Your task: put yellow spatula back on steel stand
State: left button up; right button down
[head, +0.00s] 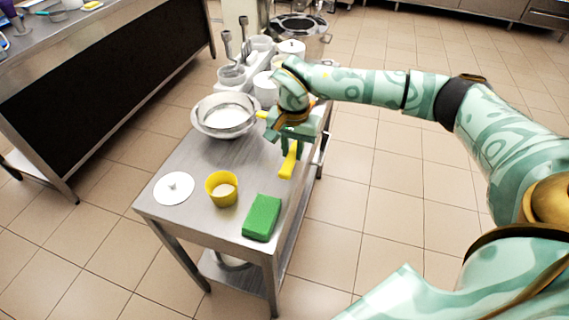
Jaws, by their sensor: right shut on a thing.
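My right gripper (291,145) is over the right side of the steel table (185,215), its jaws pointing down. It is shut on the yellow spatula (289,163), whose yellow part shows below the fingers, near the table's right edge. I cannot tell whether the spatula touches the table. Another yellow piece (262,114) shows left of the gripper; I cannot tell whether it belongs to the spatula. I cannot clearly make out the steel stand; my arm hides part of the table's far end. My left gripper is out of view.
A steel bowl (201,124), a yellow cup (212,194), a white lid (174,188) and a green block (262,217) are on the table. White containers (232,75) and upright grey tools (227,45) crowd the far end. The table's middle is clear.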

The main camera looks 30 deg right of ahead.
jog(key=w+f, duration=0.1)
jog(key=f, duration=0.1)
jog(key=w+f+b, duration=0.2)
jog(key=w+f, duration=0.1)
jog(key=shift+d+f, duration=0.15)
jog(key=shift+f, duration=0.15)
notch_tip(320, 180, down, 3)
jog(key=shift+f+b, duration=0.1)
jog(key=shift+b, duration=0.45)
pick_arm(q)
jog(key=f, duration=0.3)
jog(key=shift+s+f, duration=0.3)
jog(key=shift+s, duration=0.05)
pick_arm(e)
jog(key=shift+r, duration=0.25)
jog(key=shift+s+f, duration=0.1)
jog(key=c, duration=1.7)
grip_release()
jog(key=shift+f, duration=0.1)
jog(key=o, duration=0.4)
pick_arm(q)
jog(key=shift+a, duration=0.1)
pick_arm(e)
jog(key=shift+o, duration=0.2)
